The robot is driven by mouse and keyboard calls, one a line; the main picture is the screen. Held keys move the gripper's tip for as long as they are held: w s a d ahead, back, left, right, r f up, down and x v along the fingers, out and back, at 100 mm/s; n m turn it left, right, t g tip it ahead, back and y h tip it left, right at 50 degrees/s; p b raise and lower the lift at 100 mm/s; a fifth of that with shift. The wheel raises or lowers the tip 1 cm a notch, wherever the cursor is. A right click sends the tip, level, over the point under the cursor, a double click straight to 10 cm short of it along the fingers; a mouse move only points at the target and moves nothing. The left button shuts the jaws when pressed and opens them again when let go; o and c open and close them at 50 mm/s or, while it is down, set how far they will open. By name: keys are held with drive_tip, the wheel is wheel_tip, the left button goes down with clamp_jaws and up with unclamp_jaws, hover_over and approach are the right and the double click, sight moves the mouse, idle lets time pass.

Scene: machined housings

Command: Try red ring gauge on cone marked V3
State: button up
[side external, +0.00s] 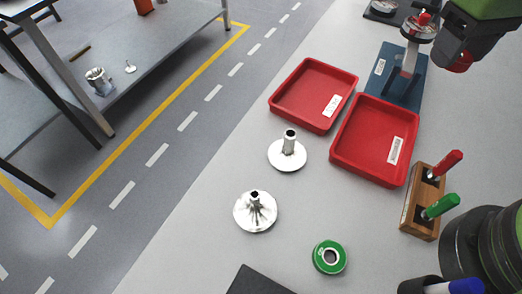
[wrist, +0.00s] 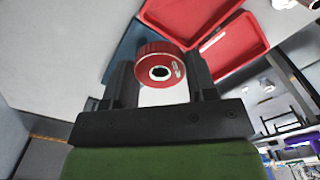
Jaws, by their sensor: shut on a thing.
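My gripper (side external: 460,50) is at the upper right of the side view, above the bench near the blue plate. In the wrist view my gripper (wrist: 162,78) is shut on the red ring gauge (wrist: 147,73), which sits between the two fingers with its hole facing the camera. Part of the red ring gauge (side external: 460,63) shows under the gripper in the side view. A silver cone-shaped part on a round flange (side external: 255,211) stands on the bench. A silver flanged part with a straighter post (side external: 288,151) stands behind it. I cannot read a V3 mark on either.
Two red trays (side external: 274,104) (side external: 338,152) with white labels look empty. A blue plate (side external: 409,92) carries a metal fixture (side external: 418,30) with a red top. A green ring (side external: 330,257) lies in front. A wooden block (side external: 419,219) holds red- and green-handled tools.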

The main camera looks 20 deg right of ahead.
idle(0.8)
drive_tip(key=n, duration=1.2)
hover_over(255, 194)
wheel_tip(255, 194, down, 5)
drive_tip(key=shift+r, duration=0.2)
drive_tip(key=shift+f, duration=0.1)
drive_tip(key=shift+f, duration=2.3)
drive_tip(key=shift+f, duration=0.85)
